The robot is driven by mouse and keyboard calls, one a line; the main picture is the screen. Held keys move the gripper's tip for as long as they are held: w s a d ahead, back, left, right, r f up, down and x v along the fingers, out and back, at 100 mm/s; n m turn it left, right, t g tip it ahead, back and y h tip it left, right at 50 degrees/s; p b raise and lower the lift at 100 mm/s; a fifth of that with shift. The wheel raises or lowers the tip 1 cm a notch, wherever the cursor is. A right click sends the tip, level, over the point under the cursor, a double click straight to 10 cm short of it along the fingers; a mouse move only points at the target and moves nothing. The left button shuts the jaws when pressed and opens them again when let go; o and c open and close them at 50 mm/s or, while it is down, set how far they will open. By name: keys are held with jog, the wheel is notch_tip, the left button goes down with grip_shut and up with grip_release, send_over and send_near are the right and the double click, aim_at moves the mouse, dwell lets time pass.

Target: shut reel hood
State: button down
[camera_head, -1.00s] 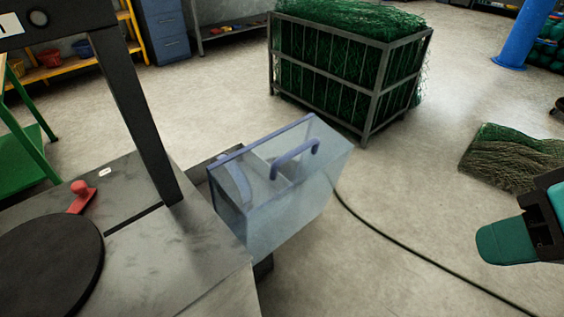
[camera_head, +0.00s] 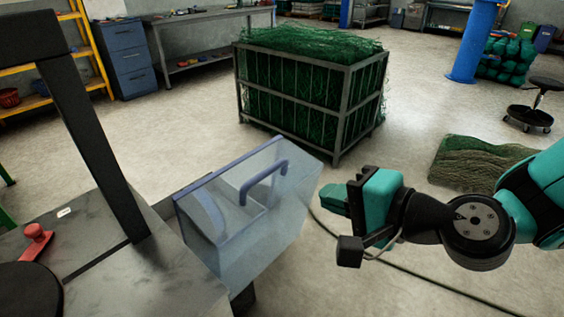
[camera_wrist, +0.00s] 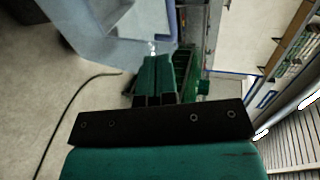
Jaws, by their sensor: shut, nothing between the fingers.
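The reel hood (camera_head: 262,222) is a translucent bluish box at the side of the grey machine in the head view. It has a blue-violet edge and a blue-violet bar handle (camera_head: 264,178) on its upper face. It sits tilted, and a rounded shape shows through its left end. My teal and black gripper (camera_head: 334,199) is just right of the hood, apart from the handle, with its fingers together and empty. In the wrist view the closed fingers (camera_wrist: 154,78) point towards the pale blue hood (camera_wrist: 108,32). Whether they touch it I cannot tell.
The grey machine top (camera_head: 120,275) with a dark post (camera_head: 90,130) and red lever (camera_head: 36,238) stands at left. A metal cage of green netting (camera_head: 310,90) is behind the hood. A dark cable (camera_head: 400,250) crosses the floor. A net pile (camera_head: 475,160) lies at right.

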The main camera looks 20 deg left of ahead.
aim_at(270, 174)
jog(key=p+x, duration=0.1)
jog(key=x, duration=0.2)
jog(key=p+x, duration=0.1)
jog(key=x, duration=0.3)
jog(key=r+p+x, duration=0.1)
jog(key=x, duration=0.2)
jog(key=shift+w+a, duration=0.15)
jog(key=shift+a, duration=0.35)
jog(key=shift+r+p, duration=0.1)
jog(key=shift+p, duration=0.2)
